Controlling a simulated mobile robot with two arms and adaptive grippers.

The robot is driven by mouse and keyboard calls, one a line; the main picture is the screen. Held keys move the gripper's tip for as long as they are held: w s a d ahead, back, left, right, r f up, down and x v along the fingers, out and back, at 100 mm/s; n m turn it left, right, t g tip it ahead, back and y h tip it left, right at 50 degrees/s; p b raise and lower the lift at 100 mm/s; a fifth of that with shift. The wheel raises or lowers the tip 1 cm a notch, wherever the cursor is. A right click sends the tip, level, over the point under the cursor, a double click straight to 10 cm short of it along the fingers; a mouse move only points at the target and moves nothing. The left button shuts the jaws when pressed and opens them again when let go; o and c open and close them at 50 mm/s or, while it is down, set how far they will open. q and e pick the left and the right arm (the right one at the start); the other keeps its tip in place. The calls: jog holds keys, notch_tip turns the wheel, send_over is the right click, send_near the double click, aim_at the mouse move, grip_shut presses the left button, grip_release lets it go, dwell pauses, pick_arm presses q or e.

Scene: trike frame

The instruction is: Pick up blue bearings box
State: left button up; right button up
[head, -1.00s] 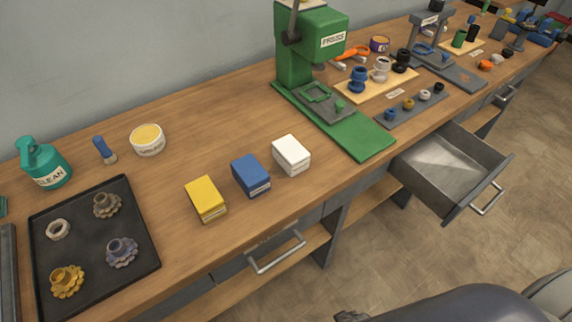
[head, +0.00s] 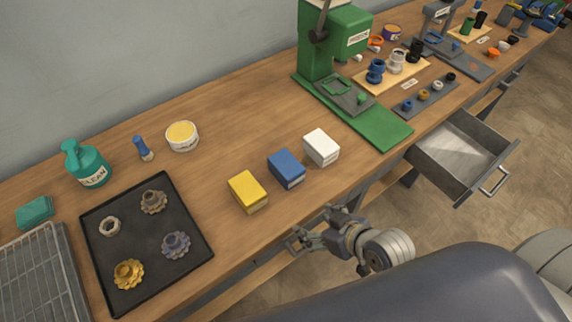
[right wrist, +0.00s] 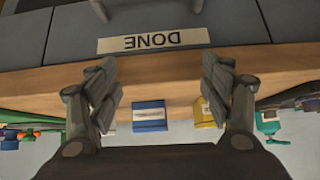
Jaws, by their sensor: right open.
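The blue bearings box (head: 286,168) sits on the wooden bench between a yellow box (head: 248,191) and a white box (head: 321,147). My right gripper (head: 315,228) is open and empty, in front of the bench edge and apart from the blue box. In the right wrist view the blue box (right wrist: 150,117) shows between the spread fingers, with the yellow box (right wrist: 205,113) beside it. The white box is mostly hidden behind a finger there. My left gripper is not in view.
A black tray (head: 198,263) with several gears lies left of the boxes. A green press (head: 335,45) stands behind them to the right. An open drawer (head: 492,151) juts out at the right. A DONE label (right wrist: 153,40) shows on the bench front.

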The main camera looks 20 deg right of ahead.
aim_at(294, 170)
jog(key=w+r+t, duration=0.1)
jog(key=r, duration=0.1)
jog(key=w+r+t+y, duration=0.1)
jog(key=w+r+t, duration=0.1)
jog(key=r, duration=0.1)
jog(key=w+r+t, duration=0.1)
jog(key=r, duration=0.1)
jog(key=shift+w+d+r+t+y, duration=0.25)
jog(key=shift+w+r+t+y, duration=0.05)
jog(key=shift+w, duration=0.4)
jog(key=p+x, duration=0.1)
jog(key=x, duration=0.4)
jog(key=shift+d+p+x, duration=0.15)
jog(key=shift+p+x, duration=0.3)
jog(key=shift+x, duration=0.7)
jog(key=shift+d+p+x, duration=0.1)
jog(key=shift+p+x, duration=0.35)
jog(key=shift+x, duration=0.7)
jog(key=shift+w+a, duration=0.1)
jog(key=shift+w, duration=0.35)
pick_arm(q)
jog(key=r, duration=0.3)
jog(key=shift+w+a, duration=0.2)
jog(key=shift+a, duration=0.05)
pick_arm(e)
jog(key=shift+s, duration=0.1)
jog(key=c, duration=1.4)
